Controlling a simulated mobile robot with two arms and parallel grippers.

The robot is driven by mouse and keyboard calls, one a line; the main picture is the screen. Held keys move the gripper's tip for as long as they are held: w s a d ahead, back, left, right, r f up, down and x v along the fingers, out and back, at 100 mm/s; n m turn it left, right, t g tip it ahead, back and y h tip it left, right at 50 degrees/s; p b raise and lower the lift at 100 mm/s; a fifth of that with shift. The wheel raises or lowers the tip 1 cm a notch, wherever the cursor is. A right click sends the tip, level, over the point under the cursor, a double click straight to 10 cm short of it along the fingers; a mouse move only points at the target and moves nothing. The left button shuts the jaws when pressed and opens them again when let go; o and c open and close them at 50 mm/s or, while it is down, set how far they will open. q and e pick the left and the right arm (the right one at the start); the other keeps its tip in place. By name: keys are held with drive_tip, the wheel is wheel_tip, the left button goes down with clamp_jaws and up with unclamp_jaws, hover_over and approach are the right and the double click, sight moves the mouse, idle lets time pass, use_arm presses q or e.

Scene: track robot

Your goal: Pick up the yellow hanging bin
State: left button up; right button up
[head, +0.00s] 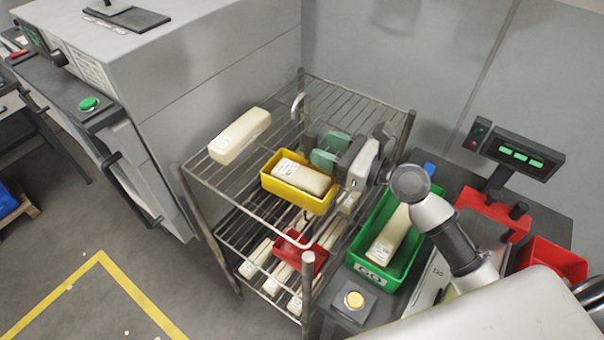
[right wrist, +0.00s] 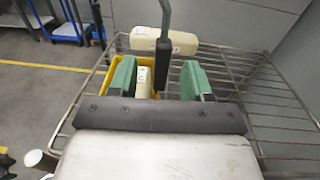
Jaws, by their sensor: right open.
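The yellow bin (head: 296,200) sits on the top wire shelf and holds a cream labelled block (head: 302,178). A grey hooked rod (head: 298,104) with a dark grip rises behind the bin; I cannot tell how it joins the bin. My right gripper (head: 328,150) is open, with green fingers just behind and right of the bin. In the right wrist view, the rod's dark grip (right wrist: 163,66) shows between the fingers or just beyond them. The yellow bin (right wrist: 97,79) shows there at the left, partly hidden by a finger. My left gripper is not in view.
A loose cream block (head: 240,135) lies on the top shelf (head: 222,178) at the left. A red bin (head: 300,254) and several cream blocks are on the shelf below. A green bin (head: 408,268) stands right of the rack, near a yellow button (head: 354,299).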

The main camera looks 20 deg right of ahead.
sight(316, 143)
drive_tip(key=p+x, duration=0.1)
drive_tip(key=x, duration=0.2)
drive_tip(key=shift+w+a, duration=0.15)
drive_tip(key=shift+w, duration=0.2)
drive_tip(key=shift+w+a, duration=0.15)
drive_tip(key=shift+w, duration=0.05)
drive_tip(key=shift+c, duration=0.6)
drive_tip(key=shift+s, duration=0.1)
drive_tip(key=c, duration=0.5)
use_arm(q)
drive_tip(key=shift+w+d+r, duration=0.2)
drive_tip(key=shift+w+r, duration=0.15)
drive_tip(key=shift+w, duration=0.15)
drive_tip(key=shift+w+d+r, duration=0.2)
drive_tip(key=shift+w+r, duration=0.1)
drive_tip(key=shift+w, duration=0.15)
use_arm(e)
clamp_jaws()
